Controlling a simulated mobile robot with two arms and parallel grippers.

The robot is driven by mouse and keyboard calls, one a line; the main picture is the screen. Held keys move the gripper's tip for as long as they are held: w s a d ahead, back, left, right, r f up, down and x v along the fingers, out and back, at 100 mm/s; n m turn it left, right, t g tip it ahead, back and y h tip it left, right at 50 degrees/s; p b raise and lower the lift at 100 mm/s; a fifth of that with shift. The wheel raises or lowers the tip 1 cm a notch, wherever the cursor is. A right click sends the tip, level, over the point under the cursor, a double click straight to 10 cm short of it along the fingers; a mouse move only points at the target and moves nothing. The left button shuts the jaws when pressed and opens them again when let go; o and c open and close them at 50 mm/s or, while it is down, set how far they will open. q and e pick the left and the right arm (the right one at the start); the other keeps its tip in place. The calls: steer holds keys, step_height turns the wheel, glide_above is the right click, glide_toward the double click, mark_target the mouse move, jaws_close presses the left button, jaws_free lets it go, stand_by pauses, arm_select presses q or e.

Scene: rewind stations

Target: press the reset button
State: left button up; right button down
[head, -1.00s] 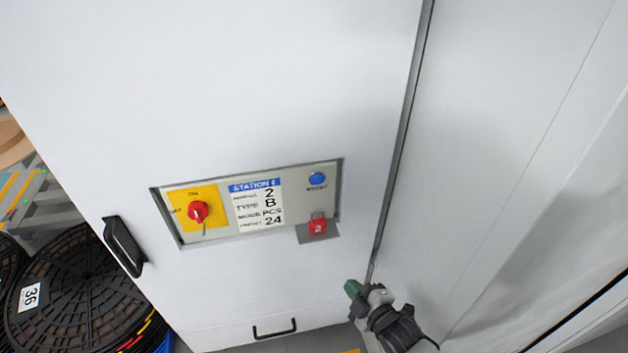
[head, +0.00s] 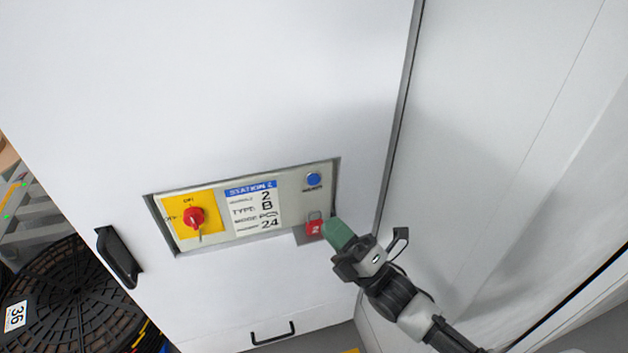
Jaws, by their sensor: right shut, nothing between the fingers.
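The blue reset button (head: 313,179) is at the upper right of a recessed control panel (head: 290,208) on a white cabinet front. A small label is under the button. My right gripper (head: 334,230) is shut and empty, with green fingertips. In the picture it is below and slightly right of the button, apart from it, beside the red padlock (head: 314,228) marked 2. I cannot tell how far the fingertips are from the panel. My left gripper is not in view.
A red rotary switch (head: 194,218) on a yellow plate and a "Station 2" label (head: 254,209) are left on the panel. A black handle (head: 118,257) is left of the panel; another handle (head: 272,333) is below. Black reels (head: 75,300) stand at the lower left.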

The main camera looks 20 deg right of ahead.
mark_target(314, 180)
steer(key=w+b, duration=0.4)
steer(key=w, duration=0.4)
steer(key=shift+w+a, duration=0.15)
steer(key=shift+w, duration=0.25)
stand_by(1.5)
steer(key=shift+w, duration=0.15)
steer(key=shift+w, duration=0.3)
steer(key=shift+w+b, duration=0.35)
steer(key=shift+b, duration=0.1)
stand_by(0.7)
steer(key=shift+s, duration=0.1)
steer(key=shift+s+p, duration=0.45)
steer(key=shift+s, duration=0.25)
